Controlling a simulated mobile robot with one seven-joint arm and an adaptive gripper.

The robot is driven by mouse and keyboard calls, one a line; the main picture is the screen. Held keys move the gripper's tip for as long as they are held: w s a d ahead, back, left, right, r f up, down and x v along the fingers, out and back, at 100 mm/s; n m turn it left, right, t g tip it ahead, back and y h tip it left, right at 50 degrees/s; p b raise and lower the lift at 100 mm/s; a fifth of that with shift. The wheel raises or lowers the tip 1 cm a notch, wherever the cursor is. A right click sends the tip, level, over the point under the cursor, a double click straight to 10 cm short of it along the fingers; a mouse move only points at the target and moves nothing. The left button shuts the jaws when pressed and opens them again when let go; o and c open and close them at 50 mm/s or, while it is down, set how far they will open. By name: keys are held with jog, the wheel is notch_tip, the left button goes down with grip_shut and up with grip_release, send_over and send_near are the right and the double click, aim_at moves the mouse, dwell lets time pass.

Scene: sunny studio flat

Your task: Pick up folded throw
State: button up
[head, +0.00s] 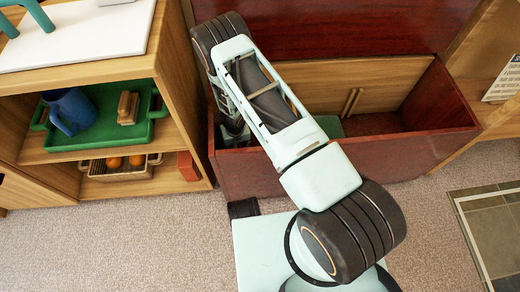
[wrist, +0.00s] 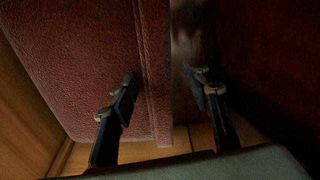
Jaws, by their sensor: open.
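I cannot pick out the folded throw for certain in either view. A dark red open chest (head: 410,155) stands in front of me, with a wood-coloured inside. A small green patch (head: 330,126) shows in it, partly behind my arm; I cannot tell what it is. My gripper (wrist: 165,85) is open; in the head view it is mostly hidden behind my arm, at the chest's left end. In the wrist view a reddish-brown, grainy surface (wrist: 85,55) with a raised edge fills the left. The left finger overlaps it, the right finger is past its edge. Nothing is visibly gripped.
At left a wooden shelf unit (head: 182,100) holds a green tray (head: 85,150) with a blue jug (head: 70,110) and a brush-like block (head: 128,108). A basket (head: 105,173) with orange fruit is below. Carpet (head: 120,250) is open in front; a tiled panel (head: 498,235) lies at right.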

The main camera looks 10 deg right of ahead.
jog(key=shift+c, duration=0.2)
grip_shut()
